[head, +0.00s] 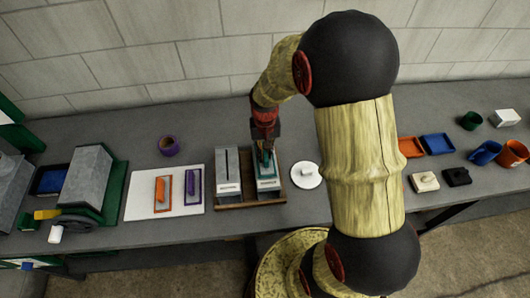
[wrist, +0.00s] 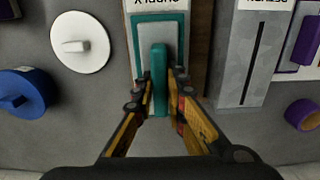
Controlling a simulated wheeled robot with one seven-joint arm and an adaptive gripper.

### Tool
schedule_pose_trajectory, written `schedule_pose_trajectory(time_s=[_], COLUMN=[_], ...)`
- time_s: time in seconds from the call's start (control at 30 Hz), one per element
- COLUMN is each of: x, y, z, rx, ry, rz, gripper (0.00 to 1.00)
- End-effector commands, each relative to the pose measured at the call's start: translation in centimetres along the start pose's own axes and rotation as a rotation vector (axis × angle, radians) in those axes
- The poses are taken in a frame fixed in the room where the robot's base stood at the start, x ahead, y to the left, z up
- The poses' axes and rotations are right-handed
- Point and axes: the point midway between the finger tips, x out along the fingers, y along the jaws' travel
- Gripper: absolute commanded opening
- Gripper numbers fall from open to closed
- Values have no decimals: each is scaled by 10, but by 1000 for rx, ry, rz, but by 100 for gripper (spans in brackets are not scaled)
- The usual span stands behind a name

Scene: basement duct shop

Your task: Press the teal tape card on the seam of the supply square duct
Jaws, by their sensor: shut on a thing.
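The supply square duct (head: 268,184) is a grey box on the right side of a wooden tray on the bench. Its label also shows upside down in the wrist view (wrist: 157,4). The teal tape card (wrist: 137,42) has a teal border, a grey middle and an upright teal grip. My gripper (wrist: 161,78) is shut on that grip, and in the head view my gripper (head: 264,148) is right over the duct. The card lies flat over the duct's top behind the label. I cannot tell whether it touches. The card hides the seam.
The return duct (head: 228,184), with a bare dark seam, stands just left in the wooden tray (head: 237,206). A white board (head: 139,192) holds orange and purple cards. A white round lid (head: 306,181) sits close right. Trays and cups stand farther right.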

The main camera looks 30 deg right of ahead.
Motion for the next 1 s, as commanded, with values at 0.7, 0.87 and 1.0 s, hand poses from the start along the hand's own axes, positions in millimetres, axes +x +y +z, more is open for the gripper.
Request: schedule_pose_trajectory(time_s=[0.7, 0.87, 1.0], x=[7, 8, 8], y=[0, 0, 0], z=[0, 0, 0], rx=[0, 0, 0], ry=[0, 0, 0], rz=[0, 0, 0], gripper=[0, 0, 0])
